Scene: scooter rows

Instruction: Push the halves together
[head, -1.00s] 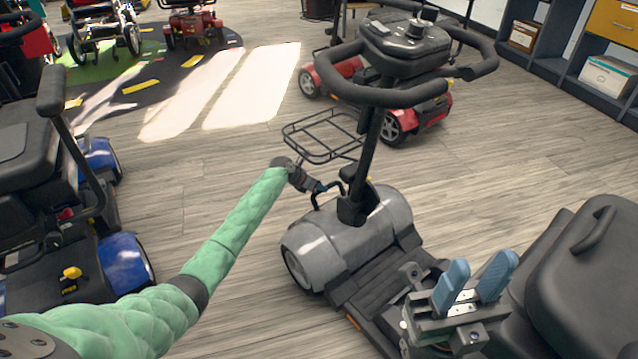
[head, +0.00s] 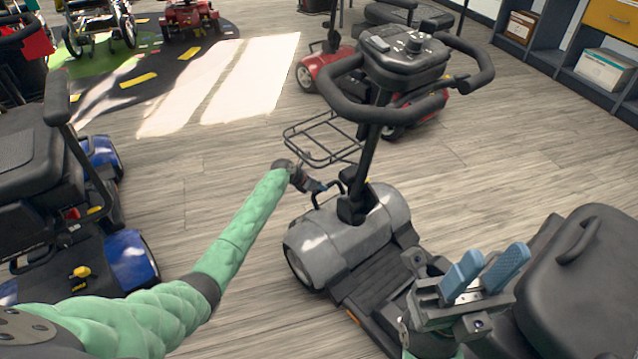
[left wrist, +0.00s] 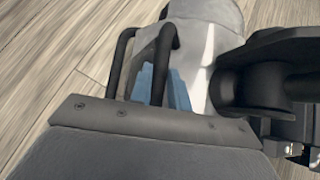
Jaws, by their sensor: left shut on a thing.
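The scooter's grey front half (head: 345,240) stands in the middle, with its upright black tiller and handlebars (head: 405,60). My left gripper (head: 318,187) is shut on the dark loop handle (head: 331,187) at its front. The left wrist view shows the black loop handle (left wrist: 150,65), with blue fingers partly visible behind it. The rear half with its dark seat (head: 590,290) is at lower right. My right gripper (head: 484,272), with two blue fingers apart and empty, is in front of the seat. It hides where the footboard meets the rear half.
A wire basket (head: 322,138) hangs ahead of the tiller. A blue scooter (head: 125,258) stands at the left, close to my left arm. A red scooter (head: 318,68) stands behind the tiller. Shelves (head: 560,60) line the back right. The floor between is clear.

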